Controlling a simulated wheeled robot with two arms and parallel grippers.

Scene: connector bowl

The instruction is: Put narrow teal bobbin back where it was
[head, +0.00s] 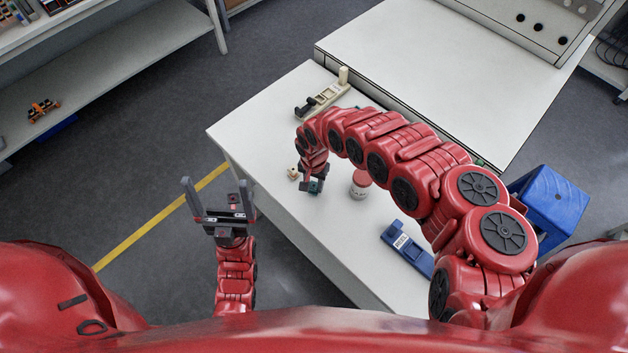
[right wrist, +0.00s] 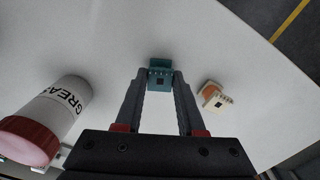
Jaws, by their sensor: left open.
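The narrow teal bobbin (right wrist: 160,76) sits between the fingertips of my right gripper (right wrist: 162,82), and both fingers touch its sides. I cannot tell whether the bobbin touches the table. My left gripper (head: 222,207) is open and empty, off the table's left edge over the floor.
An orange and white bobbin (right wrist: 214,97) lies close to the right gripper. A grease jar with a red lid (right wrist: 45,118) stands on the other side. The white table (head: 250,130) also bears a beige fixture (head: 328,98) and a blue device (head: 407,250). A blue bin (head: 553,203) is at right.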

